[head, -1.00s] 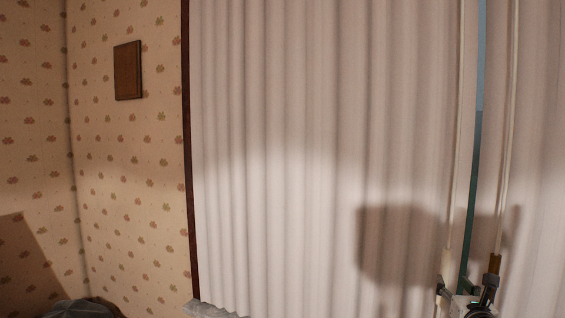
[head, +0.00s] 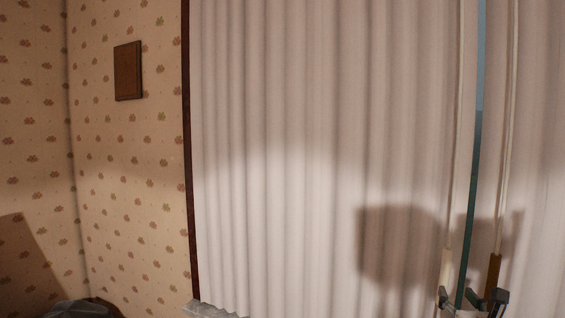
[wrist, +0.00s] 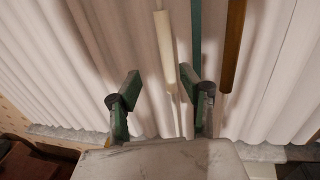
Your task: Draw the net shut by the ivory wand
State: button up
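The net is a white pleated curtain in two panels. The left panel (head: 300,150) and right panel (head: 540,150) have a narrow blue-green gap (head: 476,130) between them. The ivory wand (head: 446,266) hangs along the left panel's inner edge; in the wrist view its pale lower end (wrist: 164,45) appears between my finger lines. My gripper (head: 471,298) is open at the wands' lower ends; it also shows in the wrist view (wrist: 162,76), with fingers apart. I cannot tell whether either finger touches the ivory wand.
A second wand with a brown handle (head: 494,270) hangs on the right panel, close to my right finger; it also shows in the wrist view (wrist: 233,45). A pale sill (wrist: 65,132) runs below the curtain. A brown plaque (head: 128,70) hangs on the left wall.

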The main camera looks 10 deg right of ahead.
jog(key=shift+a+v, duration=0.2)
jog(key=shift+v, duration=0.85)
jog(key=shift+a+v, duration=0.25)
jog(key=shift+v, duration=0.85)
jog(key=shift+w, duration=0.2)
jog(key=s+a+r+m+g+h, duration=0.1)
jog(key=a+r+m+g, duration=0.15)
jog(key=m, duration=0.65)
jog(key=a+r+m+g+h, duration=0.1)
jog(key=a+m, duration=0.2)
jog(key=m, duration=0.6)
jog(key=s+a+f+m+g+y, duration=0.3)
jog(key=s+a+m, duration=0.3)
jog(key=a, duration=0.5)
jog(key=s+a+f+m+g+y, duration=0.3)
jog(key=s+a+f+m+y, duration=0.2)
jog(key=a, duration=0.6)
jog(key=s+m, duration=0.1)
jog(key=m, duration=0.1)
jog(key=shift+s+a+m+y, duration=0.2)
jog(key=shift+s+m+y, duration=0.1)
jog(key=shift+y, duration=0.1)
